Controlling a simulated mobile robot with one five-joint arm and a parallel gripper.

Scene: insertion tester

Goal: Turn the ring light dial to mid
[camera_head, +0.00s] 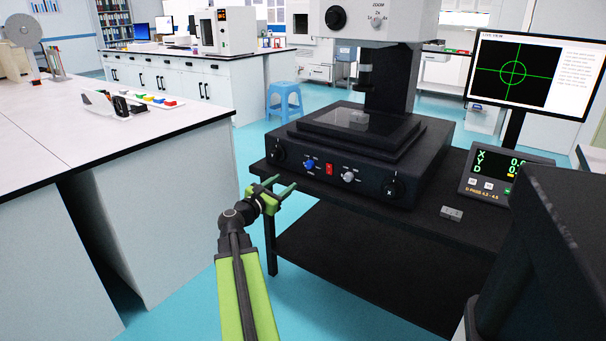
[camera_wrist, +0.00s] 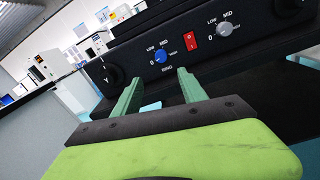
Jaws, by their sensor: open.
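The ring light dial is a blue knob (camera_head: 309,164) on the front panel of the black measuring machine (camera_head: 420,160). In the wrist view the blue knob (camera_wrist: 160,57) has the marks 0, LOW, MID and HIGH around it and RING printed below. Its pointer is too small to read with certainty. My gripper (camera_head: 287,182) is open and empty, in front of the panel and a little left of and below the dial. In the wrist view its two green fingers (camera_wrist: 161,73) point at the panel, with the blue knob between and just beyond their tips, not touching.
A red switch (camera_head: 329,168) and a grey dial (camera_head: 348,177) sit right of the blue dial. A black knob (camera_head: 279,154) is to its left, another (camera_head: 391,189) at far right. A grey block (camera_head: 452,212) lies on the black table. Floor is clear between the table and white bench (camera_head: 150,180).

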